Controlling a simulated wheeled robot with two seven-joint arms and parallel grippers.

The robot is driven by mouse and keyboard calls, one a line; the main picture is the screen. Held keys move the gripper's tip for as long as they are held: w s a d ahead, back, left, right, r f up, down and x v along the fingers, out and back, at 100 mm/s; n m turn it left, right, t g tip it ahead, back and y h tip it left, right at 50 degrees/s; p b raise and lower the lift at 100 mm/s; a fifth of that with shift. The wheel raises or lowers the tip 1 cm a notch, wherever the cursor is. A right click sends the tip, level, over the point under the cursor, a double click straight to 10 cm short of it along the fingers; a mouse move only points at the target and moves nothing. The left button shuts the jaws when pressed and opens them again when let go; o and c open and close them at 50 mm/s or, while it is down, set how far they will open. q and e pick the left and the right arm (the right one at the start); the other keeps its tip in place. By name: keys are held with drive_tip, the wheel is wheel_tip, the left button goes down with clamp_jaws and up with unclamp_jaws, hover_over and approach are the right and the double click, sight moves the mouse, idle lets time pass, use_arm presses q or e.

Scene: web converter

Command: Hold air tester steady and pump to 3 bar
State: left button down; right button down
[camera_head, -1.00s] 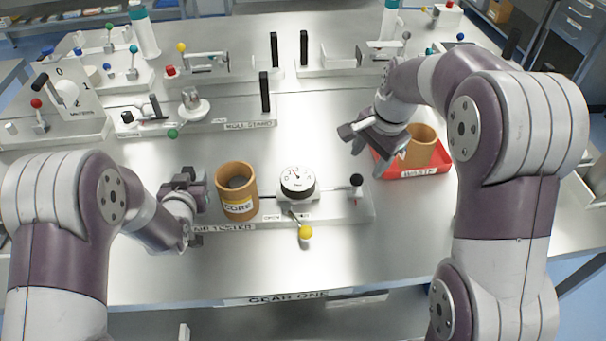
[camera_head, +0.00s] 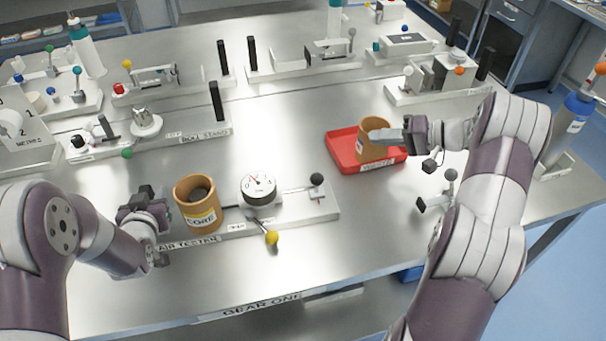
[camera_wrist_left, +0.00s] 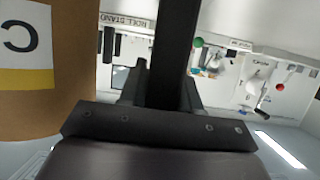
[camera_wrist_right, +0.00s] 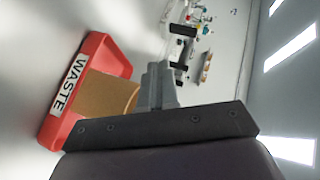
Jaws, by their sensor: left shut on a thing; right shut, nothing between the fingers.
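The air tester (camera_head: 222,232) is a pale base near the table's front, with a round white gauge (camera_head: 258,186), a yellow-knobbed lever (camera_head: 271,238) and a black-knobbed handle (camera_head: 316,180) at its right end. The gauge reading is too small to tell. A brown core (camera_head: 196,207) stands upright at its left. My left gripper (camera_head: 148,207) is left of that core, shut on a black post, which rises between its fingers in the left wrist view (camera_wrist_left: 175,50). My right gripper (camera_head: 392,136) is shut and empty beside another brown core (camera_head: 371,148), well right of the handle; contact is unclear.
That second core stands in a red waste tray (camera_head: 345,158). The roll stand (camera_head: 200,133) with its black post lies behind the tester. Bare table lies between tester and tray.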

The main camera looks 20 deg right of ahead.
drive_tip(key=s+a+f+g+y, duration=0.2)
drive_tip(key=s+a+f+g, duration=0.1)
drive_tip(key=s+g, duration=0.25)
drive_tip(key=shift+n+t, duration=0.25)
drive_tip(key=shift+n, duration=0.25)
drive_tip(key=x, duration=0.8)
drive_tip(key=shift+s, duration=0.2)
drive_tip(key=shift+w+a+f, duration=0.15)
drive_tip(key=shift+a+f, duration=0.1)
drive_tip(key=shift+a, duration=0.25)
drive_tip(key=a, duration=0.7)
drive_tip(key=shift+w, duration=0.1)
drive_tip(key=shift+d, duration=0.2)
drive_tip(key=v, duration=1)
